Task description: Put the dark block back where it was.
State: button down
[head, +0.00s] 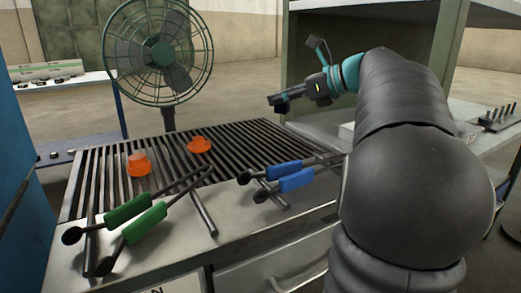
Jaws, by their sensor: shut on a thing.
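My gripper (283,100) is up in the air beyond the right back corner of the slatted rack, pointing left. It is shut on a small dark thing at its tips, which looks like the dark block (282,107). The block is small and partly covered by the fingers, so its shape is hard to tell. No other dark block shows on the rack.
Green-handled tongs (128,208) and blue-handled tongs (285,170) lie across the rack's front edge. A green fan (165,53) stands behind the rack. A shelf unit (310,50) is at the right, with a rack of pegs (497,118). Much of the rack is bare.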

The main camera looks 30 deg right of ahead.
jog(key=s+r+n+g+y, duration=0.1)
jog(key=s+r+n, duration=0.1)
jog(key=s, duration=0.5)
jog(key=w+a+f, duration=0.1)
jog(key=w+f, duration=0.1)
jog(key=w, duration=0.1)
jog(key=w+a+f+b, duration=0.1)
jog(key=w+f, duration=0.1)
jog(key=w, duration=0.2)
jog(key=w+a+f+b, duration=0.1)
jog(key=w+a+f, duration=0.1)
jog(key=w+f, duration=0.1)
jog(key=shift+w, duration=0.55)
jog(key=shift+f+b, duration=0.45)
jog(key=shift+f, duration=1.6)
jog(key=shift+f, duration=0.1)
jog(key=c, duration=0.8)
grip_release()
jog(key=shift+d+r, duration=0.2)
jog(key=p+v, duration=0.1)
jog(key=v, duration=1)
jog(key=shift+s+d+r+p, duration=0.1)
jog(key=shift+d+p, duration=0.2)
jog(key=shift+d, duration=0.05)
